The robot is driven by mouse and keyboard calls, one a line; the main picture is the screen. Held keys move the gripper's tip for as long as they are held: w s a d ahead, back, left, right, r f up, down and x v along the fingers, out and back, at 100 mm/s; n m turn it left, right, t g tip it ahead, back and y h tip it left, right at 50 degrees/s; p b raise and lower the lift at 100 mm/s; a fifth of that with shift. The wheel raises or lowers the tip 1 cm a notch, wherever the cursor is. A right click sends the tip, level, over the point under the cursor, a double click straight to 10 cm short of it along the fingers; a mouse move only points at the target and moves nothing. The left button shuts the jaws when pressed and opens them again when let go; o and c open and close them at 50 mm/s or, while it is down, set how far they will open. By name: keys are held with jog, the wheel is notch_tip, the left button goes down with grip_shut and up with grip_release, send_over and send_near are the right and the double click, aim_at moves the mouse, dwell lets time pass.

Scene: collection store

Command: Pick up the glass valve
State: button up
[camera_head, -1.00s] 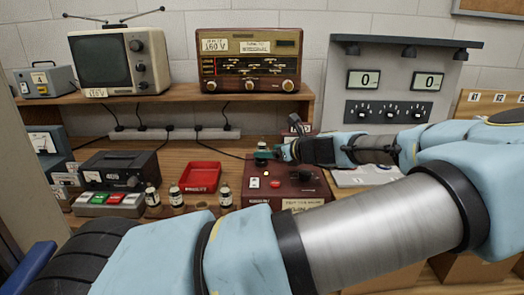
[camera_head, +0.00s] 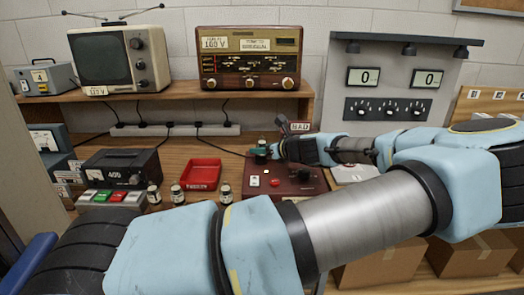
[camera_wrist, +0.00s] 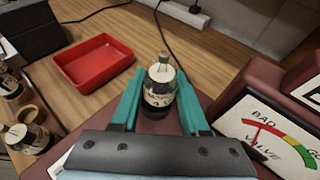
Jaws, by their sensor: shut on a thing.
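A glass valve (camera_wrist: 160,84) with a dark base, pale label and clear pointed tip is upright between the teal fingers of my gripper (camera_wrist: 160,100) in the wrist view. The fingers are shut on its sides. In the head view my gripper (camera_head: 262,152) is over the back left of the dark red valve tester (camera_head: 290,182), and the held valve shows only as a small dark shape. The valve's foot is hidden, so I cannot tell if it touches the tester. The tester's BAD/GOOD meter (camera_wrist: 268,135) is right of my gripper in the wrist view.
Several other valves (camera_head: 153,194) stand on the bench left of the tester. A red tray (camera_head: 200,174) lies behind them, beside a dark device (camera_head: 122,170) marked 400. The shelf (camera_head: 165,98) with a television and radio runs behind. Cables lie on the bench.

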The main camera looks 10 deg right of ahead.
grip_shut()
jog(key=shift+r, duration=0.1)
